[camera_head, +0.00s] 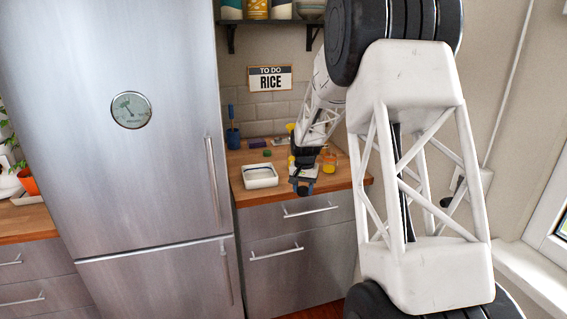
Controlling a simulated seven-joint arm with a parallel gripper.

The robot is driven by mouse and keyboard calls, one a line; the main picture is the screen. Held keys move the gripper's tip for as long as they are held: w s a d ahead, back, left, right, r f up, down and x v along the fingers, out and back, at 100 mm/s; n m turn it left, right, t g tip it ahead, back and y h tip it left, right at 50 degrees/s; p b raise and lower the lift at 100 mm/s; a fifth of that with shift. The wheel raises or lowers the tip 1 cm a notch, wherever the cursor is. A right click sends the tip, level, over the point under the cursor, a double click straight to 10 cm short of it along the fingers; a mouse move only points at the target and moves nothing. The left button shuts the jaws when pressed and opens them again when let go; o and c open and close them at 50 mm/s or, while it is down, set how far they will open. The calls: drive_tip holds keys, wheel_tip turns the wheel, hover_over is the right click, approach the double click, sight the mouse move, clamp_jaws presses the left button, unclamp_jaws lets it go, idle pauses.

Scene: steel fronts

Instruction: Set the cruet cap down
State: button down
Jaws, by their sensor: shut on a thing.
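My gripper (303,186) is above the front part of the wooden counter, right of a white dish. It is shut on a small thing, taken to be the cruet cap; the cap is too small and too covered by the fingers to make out. A yellow-orange glass container (329,166) stands behind and to the right of my gripper, partly hidden by my arm. I cannot tell whether it is the cruet.
The white rectangular dish (261,183) sits on the wooden counter (240,199). A blue cup (233,139) with a brush and a small green thing (267,153) are behind it. The tall steel fridge (150,190) bounds the left. Bare counter shows around the dish.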

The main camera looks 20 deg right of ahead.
drive_tip(key=shift+w+d+f, duration=0.25)
drive_tip(key=shift+w+d, duration=0.3)
drive_tip(key=shift+w, duration=2.05)
drive_tip(key=shift+w+d+f, duration=0.25)
drive_tip(key=shift+w+d, duration=0.25)
drive_tip(key=shift+w, duration=2.15)
drive_tip(key=shift+w+d+f, duration=0.25)
drive_tip(key=shift+w+d, duration=0.3)
drive_tip(key=shift+w, duration=2.05)
drive_tip(key=shift+f, duration=1.75)
drive_tip(key=shift+f, duration=0.15)
drive_tip(key=c, duration=0.5)
unclamp_jaws()
drive_tip(key=shift+c, duration=0.2)
wheel_tip(320, 180, up, 12)
